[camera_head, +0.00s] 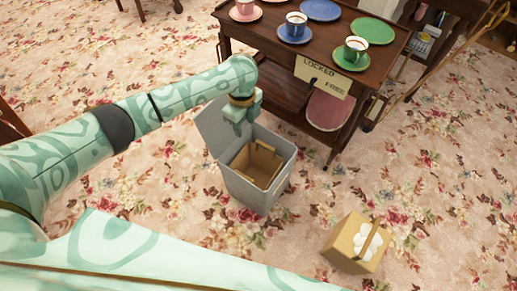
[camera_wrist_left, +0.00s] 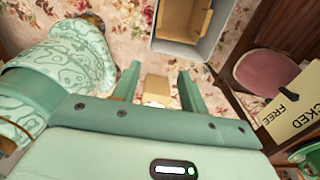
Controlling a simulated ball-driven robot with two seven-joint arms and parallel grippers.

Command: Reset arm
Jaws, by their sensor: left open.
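My left arm reaches in from the left in the head view. Its left gripper (camera_head: 242,110) is over the open grey bin (camera_head: 262,190), near the bin's raised lid. In the left wrist view the two fingers (camera_wrist_left: 159,88) stand well apart, and I see nothing held between them. A tan box with a white patch (camera_wrist_left: 157,88) shows in the gap, beyond the fingers. The bin, with a cardboard box inside (camera_head: 257,163), also shows at the top of the wrist view. My right gripper is not in view.
A dark wooden cart (camera_head: 290,58) stands behind the bin, with cups, plates and a LOCKED/FREE sign (camera_head: 323,76). A tan box with white round shapes (camera_head: 356,243) sits on the floor at lower right. Flowered carpet between is clear.

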